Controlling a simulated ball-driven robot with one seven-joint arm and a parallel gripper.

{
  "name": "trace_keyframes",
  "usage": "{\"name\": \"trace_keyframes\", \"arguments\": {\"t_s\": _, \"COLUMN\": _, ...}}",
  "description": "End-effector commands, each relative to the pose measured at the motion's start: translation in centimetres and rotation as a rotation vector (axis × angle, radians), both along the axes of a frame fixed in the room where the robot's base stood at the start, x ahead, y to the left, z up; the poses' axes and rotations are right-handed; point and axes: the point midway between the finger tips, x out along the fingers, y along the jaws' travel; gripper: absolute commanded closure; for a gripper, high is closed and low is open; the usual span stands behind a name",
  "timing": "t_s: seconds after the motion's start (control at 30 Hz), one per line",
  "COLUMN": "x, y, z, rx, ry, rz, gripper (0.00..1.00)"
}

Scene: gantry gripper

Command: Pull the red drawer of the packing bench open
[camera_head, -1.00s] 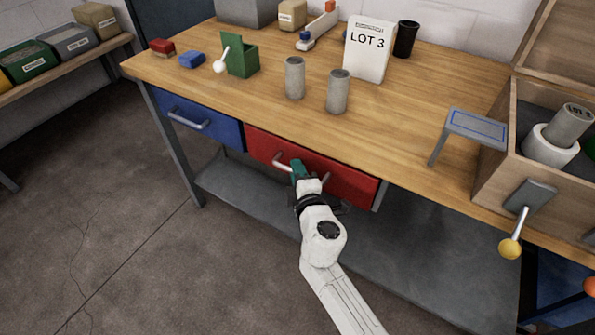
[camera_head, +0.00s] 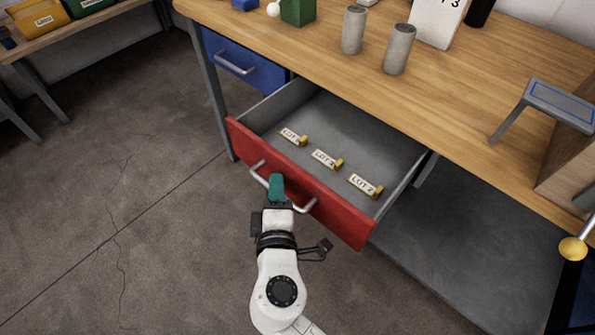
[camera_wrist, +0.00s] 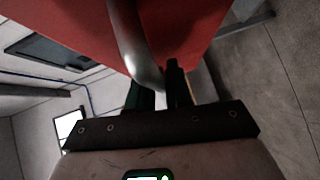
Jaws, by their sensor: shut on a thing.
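The red drawer (camera_head: 300,183) of the packing bench (camera_head: 330,60) stands well out from under the bench top in the head view. Its grey inside shows, with several yellow-and-white LOT tags (camera_head: 325,159) lying in it. My gripper (camera_head: 277,187) is shut on the metal bar handle (camera_head: 305,207) at the drawer's front, around its middle. In the wrist view the red front (camera_wrist: 190,30) fills the top, and the handle (camera_wrist: 140,60) runs down between the dark fingers (camera_wrist: 160,95). The exact finger contact is partly hidden.
A closed blue drawer (camera_head: 245,68) is left of the red one. Two grey cylinders (camera_head: 353,30) and a green box (camera_head: 298,12) stand on the bench top. A small grey stand (camera_head: 550,100) is at the right. The floor (camera_head: 130,220) on the left is clear.

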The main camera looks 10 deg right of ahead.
Motion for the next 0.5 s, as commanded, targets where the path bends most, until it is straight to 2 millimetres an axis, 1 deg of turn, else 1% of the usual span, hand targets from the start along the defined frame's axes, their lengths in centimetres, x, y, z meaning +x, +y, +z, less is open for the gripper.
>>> {"name": "trace_keyframes", "arguments": {"t_s": 0.03, "x": -0.6, "y": 0.7, "z": -0.3, "rx": 0.0, "ry": 0.003, "rz": 0.002, "gripper": 1.0}}
{"name": "trace_keyframes", "arguments": {"t_s": 0.1, "x": -1.1, "y": 1.5, "z": -0.2, "rx": -0.001, "ry": 0.002, "rz": 0.001, "gripper": 1.0}}
{"name": "trace_keyframes", "arguments": {"t_s": 0.2, "x": -1.7, "y": 2.3, "z": -0.2, "rx": -0.001, "ry": 0.002, "rz": -0.001, "gripper": 1.0}}
{"name": "trace_keyframes", "arguments": {"t_s": 0.3, "x": -2.1, "y": 2.9, "z": -0.2, "rx": 0.0, "ry": 0.002, "rz": -0.001, "gripper": 1.0}}
{"name": "trace_keyframes", "arguments": {"t_s": 0.5, "x": -2.4, "y": 3.2, "z": -0.1, "rx": 0.0, "ry": 0.002, "rz": -0.003, "gripper": 1.0}}
